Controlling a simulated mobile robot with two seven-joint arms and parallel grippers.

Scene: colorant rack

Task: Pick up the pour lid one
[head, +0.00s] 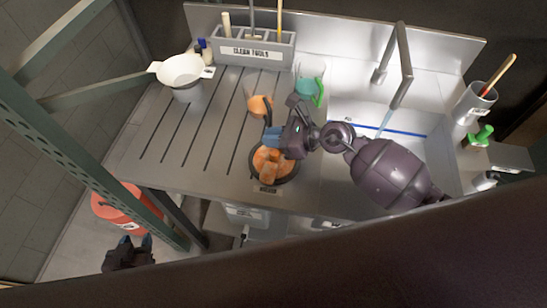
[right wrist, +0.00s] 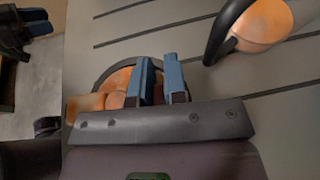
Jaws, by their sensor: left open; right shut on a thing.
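A round orange piece with a black rim (head: 268,170), which looks like the pour lid, sits at the counter's front edge above a small label. It also shows in the right wrist view (right wrist: 115,82), partly hidden behind my fingers. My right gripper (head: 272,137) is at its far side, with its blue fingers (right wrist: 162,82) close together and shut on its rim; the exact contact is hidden. A second orange piece with a black curved handle (head: 260,105) stands just behind, apart from the gripper. My left gripper (head: 133,247) is open and empty, low at the left, off the counter.
A green-handled jug (head: 309,85) stands behind my right gripper, beside the sink (head: 355,115). A "clean tools" rack (head: 255,52) is at the back. A white strainer bowl (head: 181,71) is at the left. An orange bucket (head: 118,207) stands below. The slatted counter's left half (head: 165,130) is clear.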

